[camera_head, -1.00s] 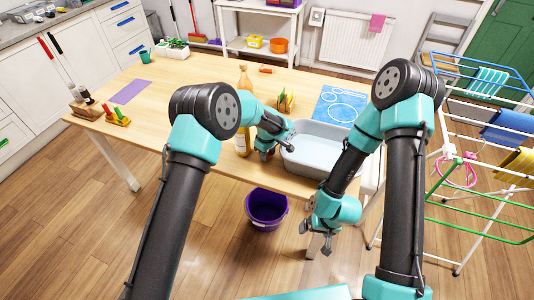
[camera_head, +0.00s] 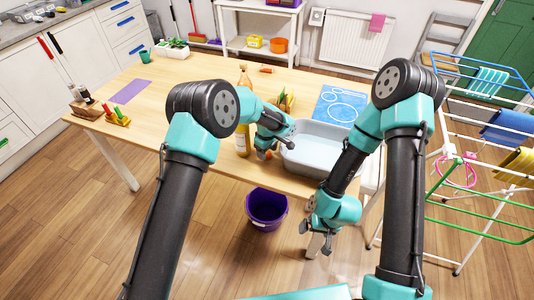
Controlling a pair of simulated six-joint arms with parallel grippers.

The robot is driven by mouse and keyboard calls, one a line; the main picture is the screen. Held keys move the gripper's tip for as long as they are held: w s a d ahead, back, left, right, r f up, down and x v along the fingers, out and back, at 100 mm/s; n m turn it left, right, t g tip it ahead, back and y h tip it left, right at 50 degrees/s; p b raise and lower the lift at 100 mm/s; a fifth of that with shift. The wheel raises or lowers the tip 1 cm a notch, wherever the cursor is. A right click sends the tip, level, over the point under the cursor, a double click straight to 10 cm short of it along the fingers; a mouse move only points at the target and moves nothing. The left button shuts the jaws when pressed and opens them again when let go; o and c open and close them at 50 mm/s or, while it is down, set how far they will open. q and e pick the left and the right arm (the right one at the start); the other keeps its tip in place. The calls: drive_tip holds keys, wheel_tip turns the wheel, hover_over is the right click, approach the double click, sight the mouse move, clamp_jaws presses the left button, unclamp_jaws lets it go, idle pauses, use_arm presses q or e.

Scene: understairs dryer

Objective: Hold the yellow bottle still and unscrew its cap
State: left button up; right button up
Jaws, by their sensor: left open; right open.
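A yellow bottle (camera_head: 243,143) stands upright near the front edge of the table, partly hidden by my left arm. An amber shape with a nozzle-like top (camera_head: 244,77) shows above the arm; I cannot tell whether it is the same bottle. My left gripper (camera_head: 266,153) is open, just right of the yellow bottle and low over the table. A small orange thing shows at its fingers; I cannot tell what it is. My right gripper (camera_head: 317,236) is open and empty, in front of the table edge and over the floor. The bottle's cap is not clearly visible.
A grey basin (camera_head: 320,160) stands right of my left gripper. A blue mat (camera_head: 340,104), a purple sheet (camera_head: 131,91) and brushes (camera_head: 116,114) lie on the table (camera_head: 190,78). A purple bucket (camera_head: 266,208) is on the floor, and a drying rack (camera_head: 480,175) stands at right.

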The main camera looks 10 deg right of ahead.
sight(267, 154)
use_arm(q)
wheel_tip(267, 154, up, 11)
drive_tip(key=shift+f, duration=0.2)
idle(0.7)
